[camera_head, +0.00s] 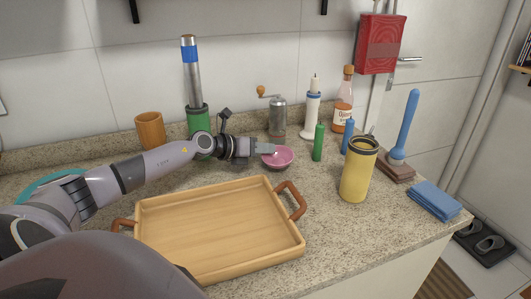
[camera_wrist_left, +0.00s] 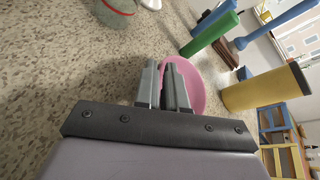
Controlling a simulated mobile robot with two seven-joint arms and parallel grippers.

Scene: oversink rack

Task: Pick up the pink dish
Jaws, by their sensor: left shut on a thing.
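The pink dish (camera_head: 280,158) is a small round bowl on the speckled counter, behind the wooden tray. My left gripper (camera_head: 268,149) reaches it from the left and is shut on its near rim. In the left wrist view the two fingers of my left gripper (camera_wrist_left: 167,72) lie close together over the edge of the pink dish (camera_wrist_left: 190,80), with the rim between them. The fingers hide part of the dish. I cannot tell whether the dish is clear of the counter. My right gripper is not in view.
A wooden tray (camera_head: 215,225) with brown handles fills the front of the counter. A green bottle (camera_head: 319,142), a blue bottle (camera_head: 348,134) and a yellow canister (camera_head: 358,172) stand right of the dish. A pepper mill (camera_head: 278,118) and a white candle holder (camera_head: 312,108) stand behind it.

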